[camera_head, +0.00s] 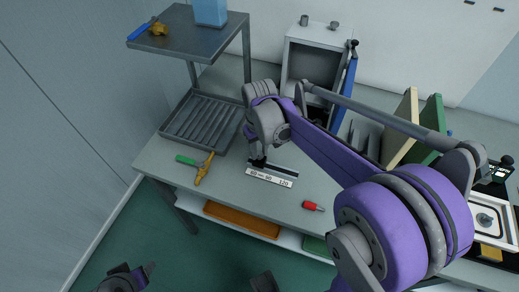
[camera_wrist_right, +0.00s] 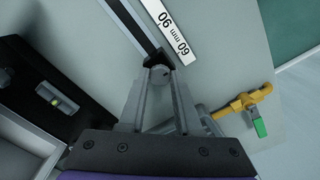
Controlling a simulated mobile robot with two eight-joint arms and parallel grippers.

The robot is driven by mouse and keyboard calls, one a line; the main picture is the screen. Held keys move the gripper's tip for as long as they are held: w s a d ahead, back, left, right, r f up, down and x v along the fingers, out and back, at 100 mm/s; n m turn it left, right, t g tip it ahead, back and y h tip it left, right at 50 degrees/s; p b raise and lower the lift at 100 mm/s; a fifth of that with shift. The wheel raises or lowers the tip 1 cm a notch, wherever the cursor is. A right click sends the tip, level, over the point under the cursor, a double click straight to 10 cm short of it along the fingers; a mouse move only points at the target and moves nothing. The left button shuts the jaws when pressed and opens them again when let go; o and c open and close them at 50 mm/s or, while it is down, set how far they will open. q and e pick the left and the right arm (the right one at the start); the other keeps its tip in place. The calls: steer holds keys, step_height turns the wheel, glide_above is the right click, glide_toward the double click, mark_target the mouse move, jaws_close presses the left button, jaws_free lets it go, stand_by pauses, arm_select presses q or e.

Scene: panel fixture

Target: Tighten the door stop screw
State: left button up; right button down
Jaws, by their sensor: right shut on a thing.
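A dark slotted rail lies on the workbench beside a white scale strip marked in mm (camera_head: 269,177). The strip also shows in the right wrist view (camera_wrist_right: 168,30), with the dark rail (camera_wrist_right: 128,22) alongside. A small grey round screw head (camera_wrist_right: 162,74) sits on a black block at the rail's end. My right gripper (camera_wrist_right: 160,82) is shut on this screw head, its two fingers on either side. In the head view my right gripper (camera_head: 258,161) points down at the strip's left end and hides the screw. My left gripper (camera_head: 145,273) hangs low at the bottom left; its jaws are unclear.
A green-and-yellow tool (camera_head: 197,167) lies left of the rail, and a red-handled item (camera_head: 313,206) lies right of it. A ridged grey tray (camera_head: 203,122) stands at the back left. A white cabinet (camera_head: 316,35) with a blue door (camera_head: 346,85) stands behind.

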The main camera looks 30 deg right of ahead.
mark_target(259, 154)
steer(key=m, duration=0.4)
steer(key=shift+m, duration=0.3)
steer(key=m, duration=0.4)
steer(key=shift+m, duration=0.3)
steer(key=m, duration=0.4)
steer(key=shift+m, duration=2.1)
steer(key=c, duration=0.6)
jaws_free()
step_height(259, 154, up, 11)
steer(key=shift+p, duration=0.4)
